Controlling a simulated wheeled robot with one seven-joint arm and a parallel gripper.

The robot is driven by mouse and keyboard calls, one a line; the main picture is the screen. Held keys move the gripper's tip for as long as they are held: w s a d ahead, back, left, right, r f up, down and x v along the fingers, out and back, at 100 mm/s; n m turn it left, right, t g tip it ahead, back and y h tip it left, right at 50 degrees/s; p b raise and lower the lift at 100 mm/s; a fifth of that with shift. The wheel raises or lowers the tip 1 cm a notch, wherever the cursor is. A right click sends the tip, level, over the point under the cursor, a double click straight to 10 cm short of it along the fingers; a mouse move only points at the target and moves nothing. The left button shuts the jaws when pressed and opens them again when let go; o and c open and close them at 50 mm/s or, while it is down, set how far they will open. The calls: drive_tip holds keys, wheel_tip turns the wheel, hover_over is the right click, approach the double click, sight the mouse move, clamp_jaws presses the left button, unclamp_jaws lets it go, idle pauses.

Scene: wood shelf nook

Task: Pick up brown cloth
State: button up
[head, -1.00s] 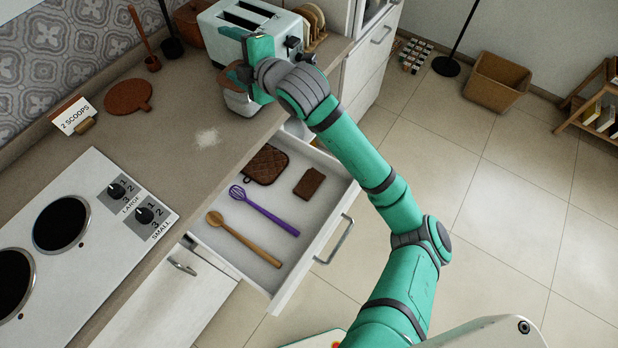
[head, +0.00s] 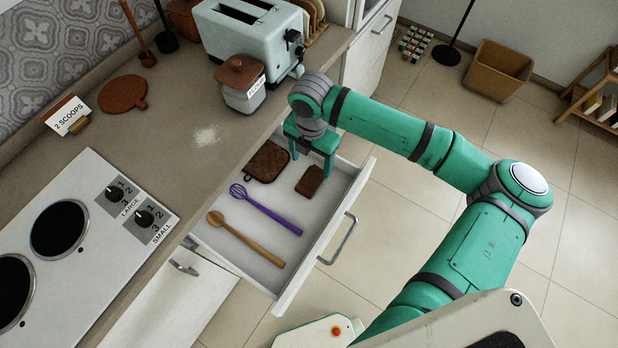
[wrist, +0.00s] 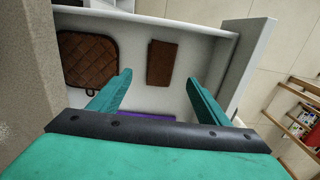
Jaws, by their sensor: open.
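The brown cloth (head: 310,181) is a small flat rectangle lying in the open drawer, towards its right side. In the wrist view the cloth (wrist: 162,62) lies just beyond the fingertips, in line with the gap between them. My gripper (head: 312,161) is open, empty and pointing down over the far part of the drawer. Its two fingers (wrist: 158,78) are spread wide in the wrist view. I cannot tell the exact height of the fingertips above the drawer floor.
The drawer (head: 322,240) also holds a quilted brown pot holder (head: 267,162), a purple whisk (head: 268,210) and a wooden spoon (head: 245,240). Its walls surround the cloth. A lidded jar (head: 240,88) and a toaster (head: 250,35) stand on the counter nearby.

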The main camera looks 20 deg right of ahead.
sight(311, 179)
wheel_tip(311, 179, down, 9)
drive_tip(key=shift+s, duration=0.15)
idle(0.4)
drive_tip(key=shift+c, duration=0.7)
drive_tip(key=c, duration=1.1)
drive_tip(key=shift+r, duration=0.1)
